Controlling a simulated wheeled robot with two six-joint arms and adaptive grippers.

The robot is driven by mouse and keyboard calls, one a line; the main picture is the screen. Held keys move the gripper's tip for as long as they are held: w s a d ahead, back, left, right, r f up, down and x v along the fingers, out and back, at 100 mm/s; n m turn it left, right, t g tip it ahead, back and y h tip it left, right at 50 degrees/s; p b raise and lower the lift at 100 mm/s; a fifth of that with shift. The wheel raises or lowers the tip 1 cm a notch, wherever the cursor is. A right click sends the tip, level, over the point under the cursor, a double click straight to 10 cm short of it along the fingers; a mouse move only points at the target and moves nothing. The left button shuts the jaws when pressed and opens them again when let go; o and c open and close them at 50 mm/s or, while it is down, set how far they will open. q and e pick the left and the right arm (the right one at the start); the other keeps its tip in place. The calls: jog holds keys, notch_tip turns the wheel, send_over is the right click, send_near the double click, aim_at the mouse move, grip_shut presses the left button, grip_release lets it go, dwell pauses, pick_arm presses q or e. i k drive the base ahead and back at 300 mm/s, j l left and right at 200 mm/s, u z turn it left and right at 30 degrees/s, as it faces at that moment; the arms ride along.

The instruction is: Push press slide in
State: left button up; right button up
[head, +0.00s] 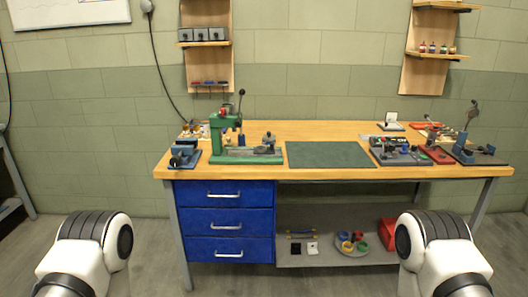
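A green press (217,138) stands upright on the left part of the workbench, with a lever topped by a dark knob (241,92). A long green base (240,157) extends to the right from its foot. A dark grey block (267,144) sits on the right end of this base, apart from the column; I cannot tell whether it is the press slide. White parts of my two arms show at the lower left and lower right corners, well short of the bench. Neither gripper is in view.
A blue vise (185,153) stands left of the press. A dark green mat (330,155) lies bare to its right. Blue drawers (224,221) are below. Open floor lies in front.

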aim_at(264, 148)
jog(key=i+j+u, duration=0.1)
jog(key=i+u, duration=0.3)
jog(key=i, duration=1.15)
